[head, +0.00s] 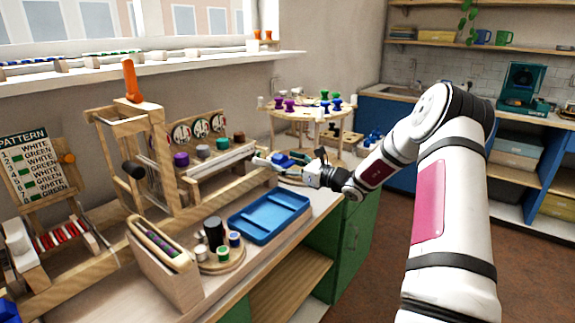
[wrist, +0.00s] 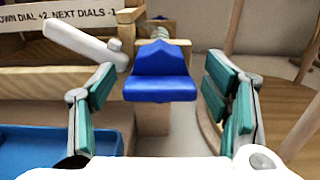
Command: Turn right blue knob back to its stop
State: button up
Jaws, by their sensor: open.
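The right blue knob (wrist: 160,75) shows in the middle of the wrist view, a blue winged grip on a wooden mount. In the head view the blue knob (head: 282,160) is small and partly hidden at the right end of the wooden bench frame. My gripper (wrist: 160,88) is open, with one green-padded finger on each side of the knob. Gaps show between the knob and both fingers. In the head view my gripper (head: 290,170) reaches the knob from the right. Whether the knob sits at its stop cannot be told.
A white lever (wrist: 85,42) lies left of the knob, close beyond the left finger. A blue tray (head: 268,218) is on the bench in front. A table with coloured spools (head: 308,112) stands behind.

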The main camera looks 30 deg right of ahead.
jog(key=shift+c, duration=0.2)
jog(key=c, duration=1.1)
jog(key=shift+c, duration=0.2)
